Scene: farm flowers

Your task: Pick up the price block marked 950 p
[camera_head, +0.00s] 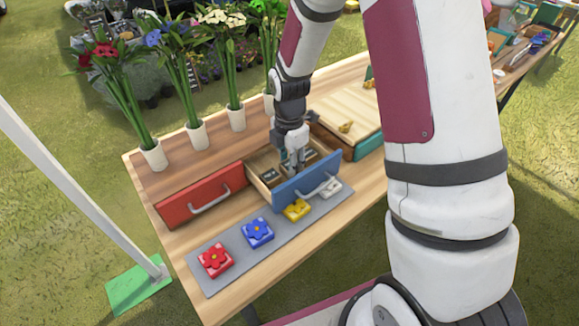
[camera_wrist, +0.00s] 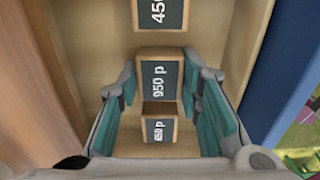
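The price block marked 950 p (camera_wrist: 159,80) is a small wooden block with a dark label. It stands inside the open blue-fronted drawer, in the middle of the wrist view. My gripper (camera_wrist: 160,70) reaches down into the drawer with its teal-padded fingers apart, one on each side of this block. The gaps at the fingertips look narrow, and I cannot tell whether they touch it. In the head view my gripper (camera_head: 293,160) is inside the drawer (camera_head: 307,181), and its fingertips are partly hidden by the drawer front.
A block starting 45 (camera_wrist: 158,12) lies beyond, cut off by the frame. Another block, apparently 650 p (camera_wrist: 158,129), sits nearer. The drawer walls are close on both sides. A red drawer front (camera_head: 201,194) is at left; a grey mat (camera_head: 213,283) with flower blocks lies in front.

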